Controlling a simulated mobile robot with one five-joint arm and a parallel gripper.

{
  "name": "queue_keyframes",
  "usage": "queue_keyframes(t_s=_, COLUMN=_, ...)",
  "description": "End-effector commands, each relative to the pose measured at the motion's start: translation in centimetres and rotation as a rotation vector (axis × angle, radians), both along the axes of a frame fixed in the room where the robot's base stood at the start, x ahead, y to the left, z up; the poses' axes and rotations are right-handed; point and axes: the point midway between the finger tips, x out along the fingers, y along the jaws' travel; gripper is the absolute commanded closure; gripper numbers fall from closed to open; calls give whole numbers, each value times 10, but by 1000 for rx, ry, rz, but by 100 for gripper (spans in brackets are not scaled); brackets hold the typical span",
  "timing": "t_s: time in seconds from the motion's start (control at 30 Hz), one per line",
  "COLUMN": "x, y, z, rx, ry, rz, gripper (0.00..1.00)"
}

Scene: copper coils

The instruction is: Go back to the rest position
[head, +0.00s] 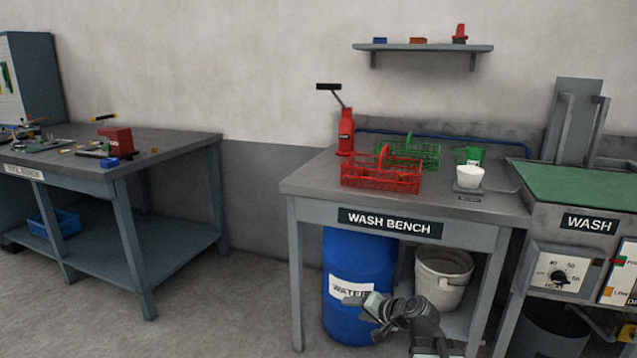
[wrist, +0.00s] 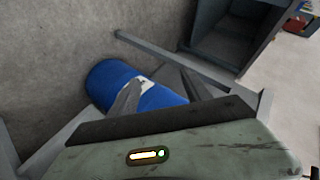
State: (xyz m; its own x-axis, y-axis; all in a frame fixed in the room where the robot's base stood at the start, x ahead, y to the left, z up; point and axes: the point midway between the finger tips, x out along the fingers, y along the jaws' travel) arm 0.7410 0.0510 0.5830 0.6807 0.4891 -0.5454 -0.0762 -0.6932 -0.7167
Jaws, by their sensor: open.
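My gripper (head: 366,309) is low in front of the wash bench (head: 300,215), before the blue water barrel (head: 352,262). It hides part of the barrel's lower label. In the wrist view my gripper's two fingers (wrist: 160,84) stand apart with nothing between them. The blue barrel (wrist: 165,96) shows behind and between the fingers, tilted in that view. I cannot tell how far the fingers are from the barrel.
On the wash bench stand a red basket (head: 382,180), a green basket (head: 425,152), a red bottle (head: 346,135) and a white cup (head: 469,176) on a small scale. A grey bucket (head: 443,282) is underneath. The wash machine (head: 562,240) is right. Floor (head: 225,310) between benches is clear.

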Motion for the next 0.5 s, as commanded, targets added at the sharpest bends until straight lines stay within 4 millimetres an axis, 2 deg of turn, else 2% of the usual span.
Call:
queue_keyframes(t_s=0.03, x=-18, y=24, z=-14, rx=-90, ry=58, rz=88, gripper=43)
queue_keyframes(t_s=0.07, x=-31, y=33, z=-26, rx=-154, ry=99, rz=139, gripper=43)
queue_keyframes(t_s=0.1, x=-48, y=39, z=-42, rx=-242, ry=158, rz=199, gripper=43)
queue_keyframes(t_s=0.17, x=-73, y=35, z=-63, rx=-365, ry=249, rz=270, gripper=43)
queue_keyframes(t_s=0.3, x=-121, y=-12, z=-93, rx=-597, ry=462, rz=335, gripper=43)
queue_keyframes(t_s=0.4, x=-154, y=-46, z=-101, rx=-721, ry=619, rz=354, gripper=43)
queue_keyframes(t_s=0.43, x=-166, y=-54, z=-101, rx=-747, ry=673, rz=362, gripper=43)
queue_keyframes(t_s=0.5, x=-169, y=-52, z=-69, rx=-738, ry=686, rz=369, gripper=43)
